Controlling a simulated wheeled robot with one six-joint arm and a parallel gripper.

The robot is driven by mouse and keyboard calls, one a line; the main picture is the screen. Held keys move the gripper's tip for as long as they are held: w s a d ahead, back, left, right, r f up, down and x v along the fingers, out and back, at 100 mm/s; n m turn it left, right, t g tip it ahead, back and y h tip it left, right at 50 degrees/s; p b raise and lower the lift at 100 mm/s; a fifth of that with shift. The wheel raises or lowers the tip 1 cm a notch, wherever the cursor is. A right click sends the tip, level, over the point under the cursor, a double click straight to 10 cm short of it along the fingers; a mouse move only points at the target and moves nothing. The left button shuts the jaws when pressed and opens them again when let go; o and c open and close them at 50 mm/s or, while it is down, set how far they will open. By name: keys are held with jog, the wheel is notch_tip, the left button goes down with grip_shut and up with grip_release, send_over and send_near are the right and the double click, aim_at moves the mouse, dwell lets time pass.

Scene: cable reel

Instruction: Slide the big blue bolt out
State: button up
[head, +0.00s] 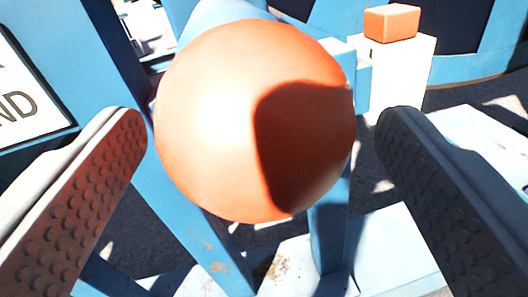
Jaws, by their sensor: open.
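A large round orange knob (215,120) fills the middle of the head view. A blue cylindrical part (228,12) shows behind its top edge and looks like the bolt, mostly hidden by the knob. My gripper (262,125) is open, with one dark, studded finger pad on each side of the knob. Gaps show between the fingertips and the knob, so neither appears to touch it. A dark shadow lies on the knob's right half.
Blue frame posts (190,225) stand below and behind the knob. A white block with an orange top (392,24) stands at the upper right. A white sign (25,95) with black letters is at the left. Pale blue rusty base plates lie below.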

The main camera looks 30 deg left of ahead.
jog(key=v, duration=1.5)
jog(key=shift+s, duration=0.35)
jog(key=shift+d, duration=0.15)
jog(key=s+a+r+m+t+h, duration=0.1)
jog(key=s+a+r+h, duration=0.25)
jog(key=r, duration=0.45)
jog(key=s+a+r+m+t+h, duration=0.1)
jog(key=s+a+r+t+h, duration=0.2)
jog(key=r, duration=0.5)
jog(key=s+a+r+g, duration=0.1)
jog(key=s+a, duration=0.3)
jog(key=s, duration=0.6)
jog(key=s+a+r+g+h, duration=0.1)
jog(key=s+a+r+g, duration=0.1)
jog(key=s, duration=0.8)
jog(key=shift+a+r+m, duration=0.4)
jog(key=shift+a+r, duration=0.5)
